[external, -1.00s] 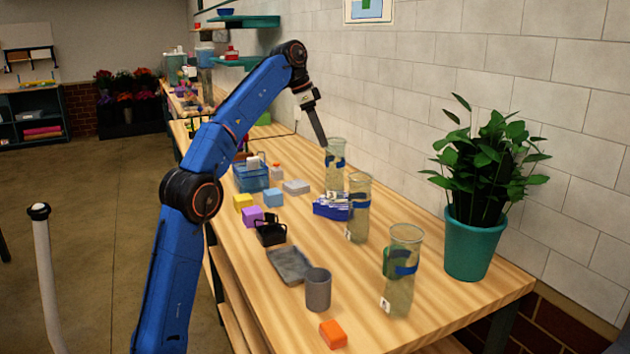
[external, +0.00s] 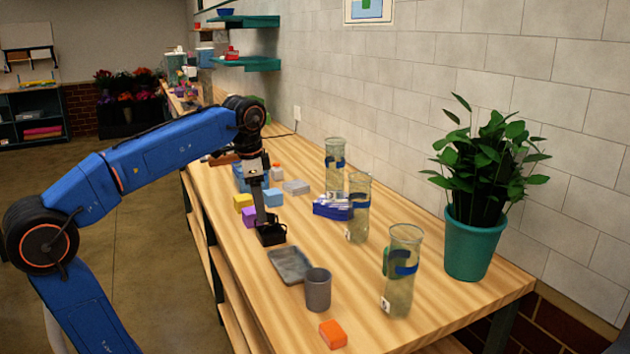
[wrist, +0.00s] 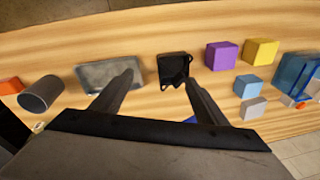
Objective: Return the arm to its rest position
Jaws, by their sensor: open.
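My blue arm reaches over the near-left part of the wooden table (external: 375,290) from the left of the external view. My gripper (external: 262,222) points down over the small black basket (external: 271,235), and its fingers overlap the basket in that view. In the wrist view my gripper (wrist: 158,83) has its two fingers spread apart with nothing held between them. The black basket (wrist: 172,70) shows beyond the fingers, near the right fingertip. Whether a finger touches it cannot be told.
A grey tray (external: 290,265), a grey cup (external: 318,290) and an orange block (external: 333,334) lie nearer. Purple (wrist: 221,55) and yellow (wrist: 261,51) blocks stand beside the basket. Several glass vases, one here (external: 404,275), and a potted plant (external: 474,245) stand along the wall side.

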